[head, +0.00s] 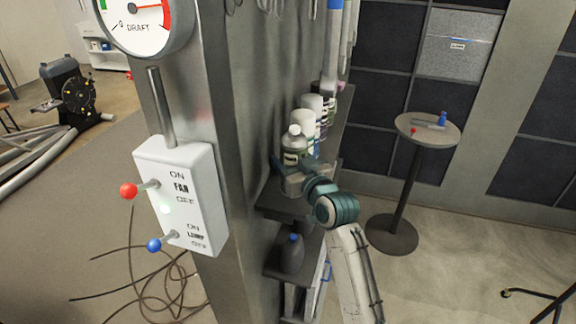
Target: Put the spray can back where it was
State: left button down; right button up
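The spray can (295,144), with a pale cap and a dark greenish label, is upright at the near end of a row of similar cans on the upper shelf (283,203). My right gripper (298,168) is at its lower part, with a finger on either side. The gripper hides the can's base, so I cannot tell whether it touches the shelf. I also cannot tell whether the fingers press on the can or stand loosely around it. My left gripper is not in view.
Other cans (312,105) stand close behind. A dark bottle (291,254) is on the lower shelf. A metal column with a white switch box (182,195) stands at the left. A round table (428,130) with small items stands at the right, with open floor in front.

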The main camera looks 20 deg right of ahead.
jog(key=shift+w+a+r, duration=0.1)
jog(key=shift+w+a, duration=0.05)
jog(key=shift+a, duration=0.1)
jog(key=shift+f, duration=0.25)
notch_tip(320, 180, down, 2)
jog(key=shift+f+p, duration=0.15)
jog(key=shift+p, duration=0.6)
jog(key=shift+f, duration=0.35)
jog(key=shift+f, duration=0.1)
jog(key=shift+f, duration=0.15)
jog(key=o, duration=1.1)
